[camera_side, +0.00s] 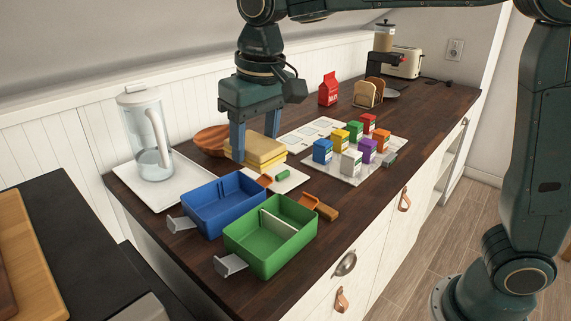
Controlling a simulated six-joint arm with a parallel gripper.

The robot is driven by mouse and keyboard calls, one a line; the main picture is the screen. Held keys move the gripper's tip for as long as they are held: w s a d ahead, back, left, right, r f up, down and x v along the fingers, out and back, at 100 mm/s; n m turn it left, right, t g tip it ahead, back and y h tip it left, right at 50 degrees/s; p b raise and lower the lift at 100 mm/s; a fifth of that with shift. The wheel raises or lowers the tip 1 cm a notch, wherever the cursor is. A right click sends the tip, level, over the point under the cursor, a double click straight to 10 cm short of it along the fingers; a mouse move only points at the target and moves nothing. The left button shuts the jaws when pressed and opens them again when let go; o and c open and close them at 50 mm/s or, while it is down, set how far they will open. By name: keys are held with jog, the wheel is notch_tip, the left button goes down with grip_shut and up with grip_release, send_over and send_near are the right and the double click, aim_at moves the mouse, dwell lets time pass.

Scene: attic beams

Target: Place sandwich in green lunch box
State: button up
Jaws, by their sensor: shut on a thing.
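The sandwich (259,149), pale bread with a yellowish layer, is between the two fingers of my gripper (256,140). My gripper is shut on it from above, just behind the blue lunch box; I cannot tell whether the sandwich still touches what lies under it. The green lunch box (240,232) stands open at the front of the counter, with a white divider (277,223) inside. Its visible compartments look empty. My gripper is behind and above it.
An open blue lunch box (194,224) stands beside the green one, towards my gripper. A glass pitcher (152,156) on a white tray is at left. Several coloured small boxes (367,150) stand on a white tray at right. An orange-handled tool (318,207) lies by the green box.

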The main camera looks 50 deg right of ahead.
notch_tip(320, 180, down, 15)
jog(key=shift+r, duration=0.2)
jog(key=shift+f, duration=0.1)
jog(key=shift+f, duration=2)
jog(key=shift+f, duration=0.6)
jog(key=o, duration=0.7)
jog(key=shift+r, duration=0.1)
jog(key=r, duration=0.4)
jog(key=s+r, duration=0.1)
jog(key=r, duration=0.8)
jog(key=shift+s, duration=0.4)
